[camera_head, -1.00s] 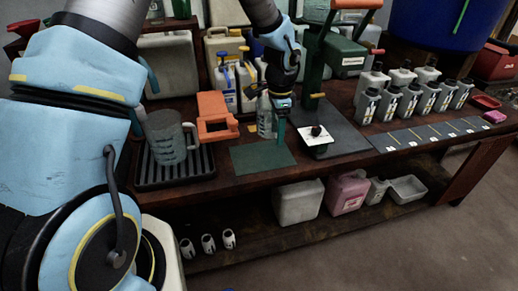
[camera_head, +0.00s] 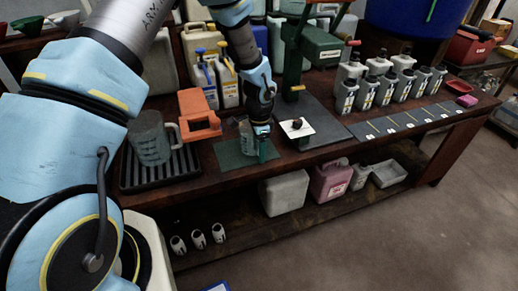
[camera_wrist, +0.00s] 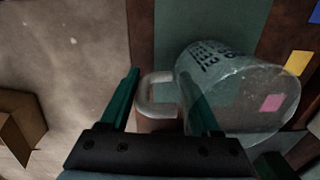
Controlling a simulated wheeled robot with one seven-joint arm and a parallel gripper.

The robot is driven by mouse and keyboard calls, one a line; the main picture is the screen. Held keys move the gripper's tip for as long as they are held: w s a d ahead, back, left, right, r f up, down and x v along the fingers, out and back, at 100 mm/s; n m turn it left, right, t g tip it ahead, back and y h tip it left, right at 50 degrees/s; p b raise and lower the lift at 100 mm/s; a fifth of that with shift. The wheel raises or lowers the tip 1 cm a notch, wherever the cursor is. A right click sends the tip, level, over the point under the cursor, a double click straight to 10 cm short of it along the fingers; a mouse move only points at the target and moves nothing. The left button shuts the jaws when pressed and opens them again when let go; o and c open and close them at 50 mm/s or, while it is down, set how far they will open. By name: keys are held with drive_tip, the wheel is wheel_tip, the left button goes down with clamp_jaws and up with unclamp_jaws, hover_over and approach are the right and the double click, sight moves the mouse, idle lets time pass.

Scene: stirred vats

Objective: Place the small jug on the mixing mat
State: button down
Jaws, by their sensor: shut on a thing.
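The small jug (camera_head: 246,140) is clear with dark markings. It appears over the green mixing mat (camera_head: 229,155) in the head view. The wrist view shows the jug (camera_wrist: 235,90) large on the right, its pale handle (camera_wrist: 152,92) between my two green fingers. My gripper (camera_head: 264,152) is shut on the handle; it also shows in the wrist view (camera_wrist: 160,80). The mat (camera_wrist: 205,18) shows behind the jug there. My gripper partly hides the jug in the head view, and I cannot tell whether its base touches the mat.
A larger grey jug (camera_head: 151,140) stands on a black ribbed tray (camera_head: 130,180) at left. An orange block (camera_head: 197,112) sits behind the mat. A white plate with a dark knob (camera_head: 296,128) is just right of it. Several grey bottles (camera_head: 366,95) stand farther right.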

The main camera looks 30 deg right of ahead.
drive_tip(key=shift+f, duration=0.15)
drive_tip(key=shift+c, duration=0.5)
unclamp_jaws()
drive_tip(key=r+b, duration=0.1)
drive_tip(key=r, duration=0.5)
drive_tip(key=r+b, duration=0.1)
drive_tip(key=r, duration=0.5)
drive_tip(key=shift+s+a+r, duration=0.1)
drive_tip(key=shift+s+r, duration=0.1)
drive_tip(key=w+a+r+n, duration=0.1)
drive_tip(key=a+n, duration=0.1)
drive_tip(key=a, duration=0.3)
drive_tip(key=w+a+r+n, duration=0.1)
drive_tip(key=a+r+n, duration=0.1)
drive_tip(key=a, duration=0.4)
drive_tip(key=w+a+r+n, duration=0.1)
drive_tip(key=a+r+n, duration=0.1)
drive_tip(key=a, duration=0.3)
drive_tip(key=shift+w+a+r+n, duration=0.15)
drive_tip(key=shift+w+a+n, duration=0.2)
drive_tip(key=shift+n, duration=0.35)
drive_tip(key=s+a+r+n, duration=0.2)
drive_tip(key=a+n, duration=0.3)
drive_tip(key=a, duration=0.4)
drive_tip(key=s+a+r+n+t, duration=0.1)
drive_tip(key=s+a+n, duration=0.3)
drive_tip(key=a, duration=0.6)
drive_tip(key=r+n, duration=0.1)
drive_tip(key=n, duration=0.1)
drive_tip(key=shift+s+n, duration=0.3)
